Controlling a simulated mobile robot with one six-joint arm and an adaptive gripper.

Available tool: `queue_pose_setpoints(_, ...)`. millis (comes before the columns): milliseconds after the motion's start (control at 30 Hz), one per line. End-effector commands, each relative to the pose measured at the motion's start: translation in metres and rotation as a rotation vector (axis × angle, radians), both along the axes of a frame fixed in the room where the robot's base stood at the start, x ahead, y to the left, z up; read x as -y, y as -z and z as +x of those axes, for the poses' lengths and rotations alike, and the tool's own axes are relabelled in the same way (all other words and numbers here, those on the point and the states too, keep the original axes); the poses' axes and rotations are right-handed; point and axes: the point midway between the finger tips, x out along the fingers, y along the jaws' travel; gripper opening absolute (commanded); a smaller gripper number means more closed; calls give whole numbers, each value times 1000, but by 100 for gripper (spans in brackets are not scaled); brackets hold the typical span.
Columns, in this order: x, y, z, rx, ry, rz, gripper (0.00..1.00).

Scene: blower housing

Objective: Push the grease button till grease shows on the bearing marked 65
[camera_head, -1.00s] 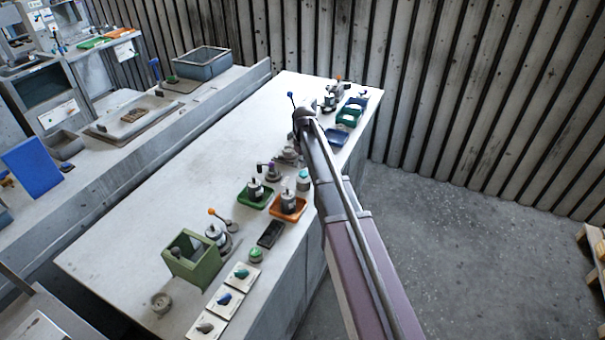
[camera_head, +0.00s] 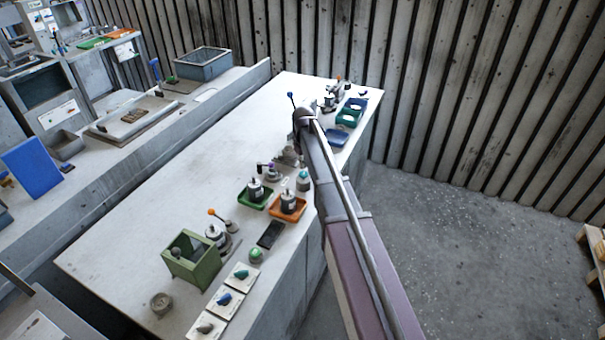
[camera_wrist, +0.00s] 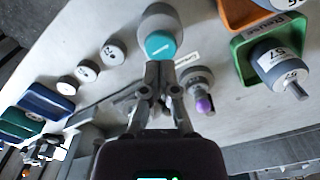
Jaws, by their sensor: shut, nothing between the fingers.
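A teal button cap (camera_wrist: 160,45) sits on a round grey body in the wrist view; it also shows in the head view (camera_head: 303,175). My gripper (camera_wrist: 159,72) is shut and empty, its fingertips at the lower edge of the teal cap in the picture. I cannot tell whether they touch it. Several small round grey parts (camera_wrist: 111,52) with dark marks lie to the left; their numbers are too small to read. I make out no mark 65 and no grease. A green button (camera_head: 256,254) stands nearer the front of the bench; neither button's label is readable.
A purple-knobbed device (camera_wrist: 203,104) stands right of my fingers. A green tray (camera_wrist: 238,52) holds a marked cylinder, with an orange tray (camera_wrist: 232,14) beside it. Blue and green trays (camera_wrist: 45,105) lie left. The middle of the bench (camera_head: 190,150) is clear.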

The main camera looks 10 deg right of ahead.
Motion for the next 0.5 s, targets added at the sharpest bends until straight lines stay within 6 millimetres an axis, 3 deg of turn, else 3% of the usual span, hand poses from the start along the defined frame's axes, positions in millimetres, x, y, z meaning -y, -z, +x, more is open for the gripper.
queue_pose_setpoints(500,0,13,0,0,0,0,0)
